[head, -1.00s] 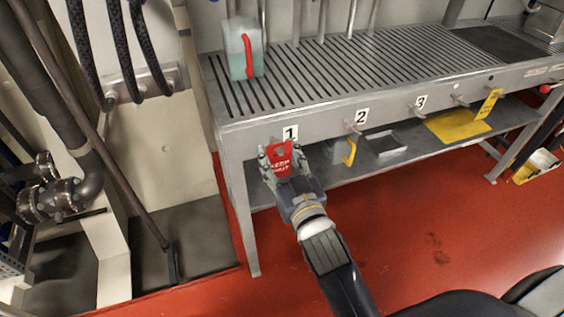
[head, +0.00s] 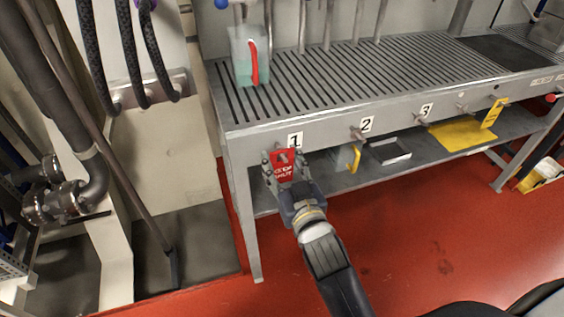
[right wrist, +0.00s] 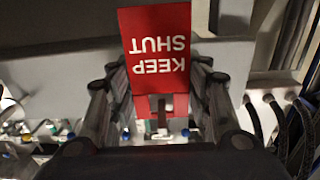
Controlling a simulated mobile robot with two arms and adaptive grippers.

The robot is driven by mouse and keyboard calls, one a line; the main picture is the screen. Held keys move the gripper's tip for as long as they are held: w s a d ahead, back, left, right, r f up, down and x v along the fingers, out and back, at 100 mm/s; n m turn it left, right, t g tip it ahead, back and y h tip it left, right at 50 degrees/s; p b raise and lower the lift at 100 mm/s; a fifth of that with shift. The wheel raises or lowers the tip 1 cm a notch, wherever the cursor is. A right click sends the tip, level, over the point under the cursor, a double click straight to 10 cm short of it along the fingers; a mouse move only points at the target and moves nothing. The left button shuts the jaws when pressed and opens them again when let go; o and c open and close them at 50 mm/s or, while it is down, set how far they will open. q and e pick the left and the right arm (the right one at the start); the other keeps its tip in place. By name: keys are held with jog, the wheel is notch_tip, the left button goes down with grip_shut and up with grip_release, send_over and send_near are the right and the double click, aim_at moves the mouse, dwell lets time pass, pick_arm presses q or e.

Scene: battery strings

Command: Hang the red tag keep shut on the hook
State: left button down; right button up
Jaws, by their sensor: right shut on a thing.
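The red tag (head: 283,170) with white "KEEP SHUT" lettering is held upright in my right gripper (head: 284,172) at the front rail of the grey bench, just under the number 1 label. In the right wrist view the tag (right wrist: 157,45) appears upside down between the two fingers, which are shut on it. The hook under label 1 is mostly hidden by the tag; a small grey piece shows at the tag's top edge. I cannot tell whether the hook passes through the tag's hole. My left gripper is not in view.
Hooks 2 (head: 357,133) and 3 (head: 422,115) are bare on the rail. A yellow tag (head: 493,113) hangs farther right. A lower shelf holds a metal tray (head: 390,151).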

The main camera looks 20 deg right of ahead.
jog(key=o, duration=1)
jog(key=shift+c, duration=0.2)
jog(key=shift+s, duration=0.1)
jog(key=s, duration=1.2)
jog(key=shift+d, duration=0.2)
